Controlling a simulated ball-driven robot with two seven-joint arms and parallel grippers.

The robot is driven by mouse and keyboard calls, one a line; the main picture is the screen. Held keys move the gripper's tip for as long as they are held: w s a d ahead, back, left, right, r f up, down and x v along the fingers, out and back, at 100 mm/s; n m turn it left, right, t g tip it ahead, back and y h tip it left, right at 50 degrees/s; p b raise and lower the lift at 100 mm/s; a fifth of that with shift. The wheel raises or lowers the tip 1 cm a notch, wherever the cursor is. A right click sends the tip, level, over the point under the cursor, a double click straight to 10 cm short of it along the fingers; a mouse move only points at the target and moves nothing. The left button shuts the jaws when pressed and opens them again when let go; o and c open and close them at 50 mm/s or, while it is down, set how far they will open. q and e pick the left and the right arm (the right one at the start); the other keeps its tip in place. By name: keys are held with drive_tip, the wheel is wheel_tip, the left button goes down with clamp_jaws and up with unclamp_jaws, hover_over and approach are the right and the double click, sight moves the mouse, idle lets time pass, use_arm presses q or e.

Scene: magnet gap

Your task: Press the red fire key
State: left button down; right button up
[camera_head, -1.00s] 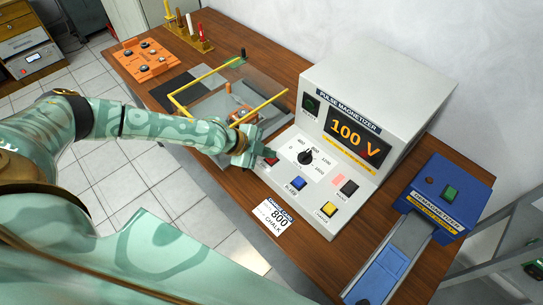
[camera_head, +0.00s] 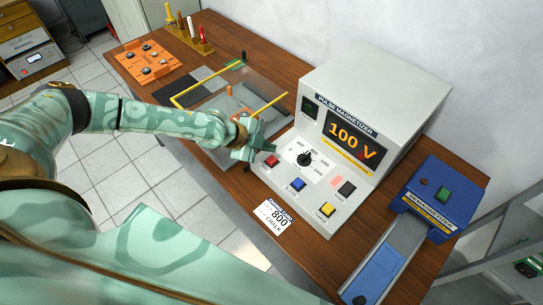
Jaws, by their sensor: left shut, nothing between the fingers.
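The red fire key (camera_head: 271,161) sits on the sloping front panel of the pulse magnetizer (camera_head: 393,92), left of the dial (camera_head: 305,158). The key shows clearly, and its label is too small to read. The magnetizer's display (camera_head: 352,138) reads 100 V in orange. My left gripper (camera_head: 248,154) is shut and empty, just left of the red key. Its fingertips look a little apart from the key; their exact height above the panel is hard to tell. My right gripper is not in view.
Blue (camera_head: 297,184) and yellow (camera_head: 327,209) buttons sit near the panel's front. A white card (camera_head: 274,217) reads 800. The blue demagnetizer (camera_head: 442,195) stands right. A clear, yellow-edged guard (camera_head: 258,85) and an orange board (camera_head: 150,64) lie beyond my left arm.

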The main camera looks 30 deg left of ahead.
use_arm(q)
wheel_tip(320, 180, up, 3)
drive_tip(key=shift+f+p, duration=0.15)
drive_tip(key=shift+p, duration=0.6)
drive_tip(key=shift+f, duration=0.1)
